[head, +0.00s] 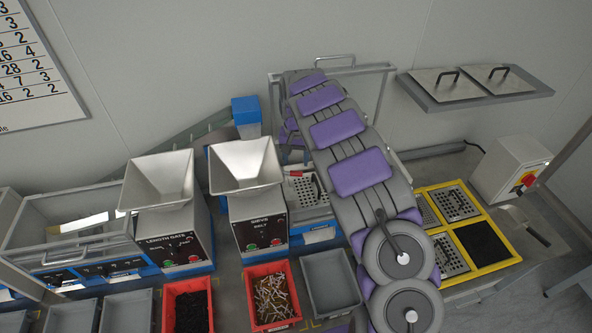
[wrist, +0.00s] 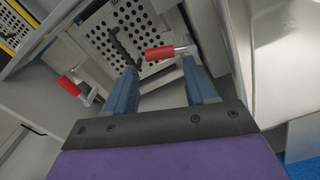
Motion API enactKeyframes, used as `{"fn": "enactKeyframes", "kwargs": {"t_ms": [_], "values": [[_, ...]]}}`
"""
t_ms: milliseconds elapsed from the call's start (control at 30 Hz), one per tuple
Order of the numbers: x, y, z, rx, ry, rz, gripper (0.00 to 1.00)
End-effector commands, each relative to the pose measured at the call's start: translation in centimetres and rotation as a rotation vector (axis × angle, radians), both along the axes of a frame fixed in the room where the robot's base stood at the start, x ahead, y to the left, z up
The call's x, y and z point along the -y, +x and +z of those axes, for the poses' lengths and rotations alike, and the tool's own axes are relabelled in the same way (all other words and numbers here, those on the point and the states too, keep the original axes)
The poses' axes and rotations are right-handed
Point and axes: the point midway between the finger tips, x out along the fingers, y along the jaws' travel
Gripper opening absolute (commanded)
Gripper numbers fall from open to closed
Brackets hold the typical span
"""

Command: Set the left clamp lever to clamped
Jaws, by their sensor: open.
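The left clamp lever, with a red grip (head: 295,177), shows at the left of a perforated plate (head: 304,190) in the head view. In the wrist view, which looks from the other side, its red grip (wrist: 159,53) lies sideways near the plate's edge. My arm hides the gripper in the head view.
The sieve machine's hopper (head: 243,165) stands close left of the plate. A grey bin (head: 330,279) and a red bin of screws (head: 271,296) are in front. A yellow-framed tray (head: 470,235) lies right, beside a switch box (head: 508,168).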

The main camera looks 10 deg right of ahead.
Motion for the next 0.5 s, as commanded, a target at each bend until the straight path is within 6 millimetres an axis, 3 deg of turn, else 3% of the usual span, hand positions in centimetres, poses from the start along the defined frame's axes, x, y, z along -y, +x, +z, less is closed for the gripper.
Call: {"fn": "enactKeyframes", "kwargs": {"t_ms": [200,500], "values": [[0.1,-0.1,-3.7,-0.002,-0.002,-0.001,0.55],[0.0,0.0,-5.6,0.003,0.0,-0.001,0.55]]}}
